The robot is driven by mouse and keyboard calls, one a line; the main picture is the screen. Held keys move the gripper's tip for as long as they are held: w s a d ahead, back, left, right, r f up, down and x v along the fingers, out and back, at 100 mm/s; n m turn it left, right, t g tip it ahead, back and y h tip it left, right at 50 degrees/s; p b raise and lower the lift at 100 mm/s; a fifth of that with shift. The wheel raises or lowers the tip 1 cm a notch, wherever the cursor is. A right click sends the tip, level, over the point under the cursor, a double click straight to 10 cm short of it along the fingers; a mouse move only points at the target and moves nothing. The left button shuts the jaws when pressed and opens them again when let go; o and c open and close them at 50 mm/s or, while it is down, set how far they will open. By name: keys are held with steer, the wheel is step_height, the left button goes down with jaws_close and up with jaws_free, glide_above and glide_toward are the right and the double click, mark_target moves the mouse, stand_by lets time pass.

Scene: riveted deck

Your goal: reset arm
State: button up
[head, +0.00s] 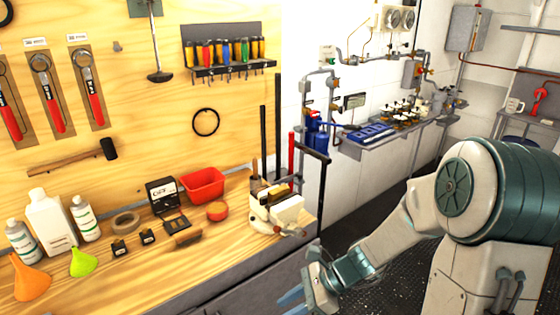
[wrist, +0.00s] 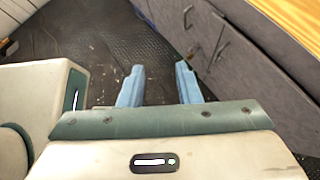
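My gripper (wrist: 158,82) shows in the wrist view with its two blue fingers apart and nothing between them. It points down toward the dark deck floor (wrist: 105,50). In the head view my gripper (head: 292,300) is low, near the bottom edge and in front of the workbench cabinets; its tips are partly cut off or hidden. My arm (head: 400,235) reaches from the right side of the head view down and left, bent at the elbow.
A wooden workbench (head: 215,258) on the left holds bottles, funnels, a red bin (head: 203,185) and a caddy (head: 277,212). Grey cabinet doors (wrist: 230,65) stand close right of my gripper in the wrist view. Dark floor (head: 385,180) is open beyond my arm.

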steer(key=s+d+r+n+t+h, duration=0.2)
steer(key=s+d+r+n+h, duration=0.2)
steer(key=d+r+n+h, duration=0.1)
steer(key=s+d+r+n+t+h, duration=0.3)
steer(key=s+d+r+n+h, duration=0.2)
steer(key=n, duration=0.7)
step_height(320, 180, up, 4)
steer(key=d, duration=0.2)
steer(key=shift+d+f+n, duration=0.15)
steer(key=shift+d+n, duration=0.15)
steer(key=shift+d, duration=0.1)
